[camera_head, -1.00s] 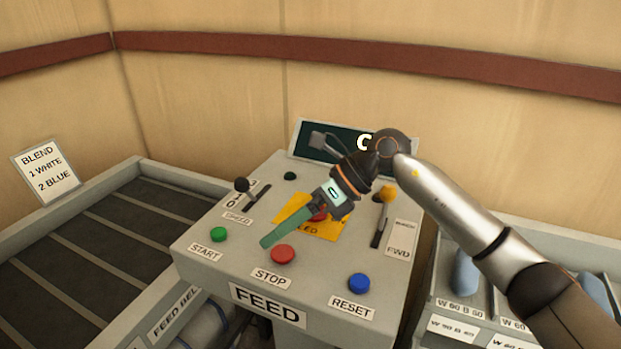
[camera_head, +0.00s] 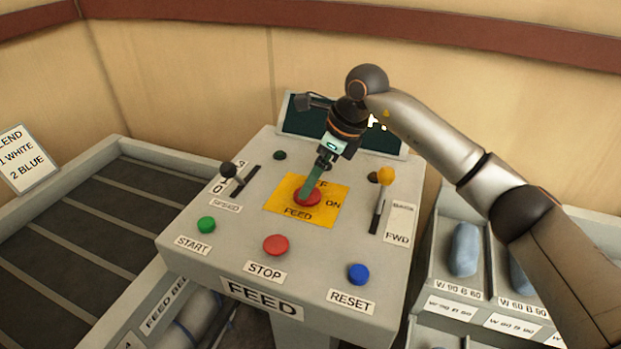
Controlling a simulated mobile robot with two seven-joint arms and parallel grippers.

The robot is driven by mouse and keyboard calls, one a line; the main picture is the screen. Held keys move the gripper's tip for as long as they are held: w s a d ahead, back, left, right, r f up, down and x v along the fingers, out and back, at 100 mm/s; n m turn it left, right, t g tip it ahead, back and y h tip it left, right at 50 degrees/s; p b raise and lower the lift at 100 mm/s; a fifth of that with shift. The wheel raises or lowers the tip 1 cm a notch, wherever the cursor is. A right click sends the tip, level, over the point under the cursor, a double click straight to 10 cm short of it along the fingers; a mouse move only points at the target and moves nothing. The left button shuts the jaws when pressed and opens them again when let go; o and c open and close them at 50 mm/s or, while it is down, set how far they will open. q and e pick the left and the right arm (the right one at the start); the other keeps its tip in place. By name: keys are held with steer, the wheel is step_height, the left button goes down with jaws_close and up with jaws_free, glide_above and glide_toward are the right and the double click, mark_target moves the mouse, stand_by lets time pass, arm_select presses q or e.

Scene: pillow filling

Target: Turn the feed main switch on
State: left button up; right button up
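The feed main switch (camera_head: 307,197) is a red knob on a yellow plate (camera_head: 290,209) marked "FEED" and "ON", in the middle of the grey feed panel (camera_head: 255,212). My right gripper (camera_head: 308,190) comes down from above with its green-grey fingers at the knob and hides part of it. The fingers overlap, so I cannot tell whether they are shut on the knob or only touching it. Part of the lettering behind the fingers is hidden. My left gripper is not in view.
A green START button (camera_head: 206,224), red STOP button (camera_head: 275,245) and blue RESET button (camera_head: 359,273) line the panel's front. A black-knobbed speed lever (camera_head: 229,170) stands left, a yellow-knobbed lever (camera_head: 385,176) right. A dark screen (camera_head: 300,118) is behind.

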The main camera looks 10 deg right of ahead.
steer(key=shift+x, duration=1.4)
steer(key=shift+c, duration=0.2)
steer(key=c, duration=1.1)
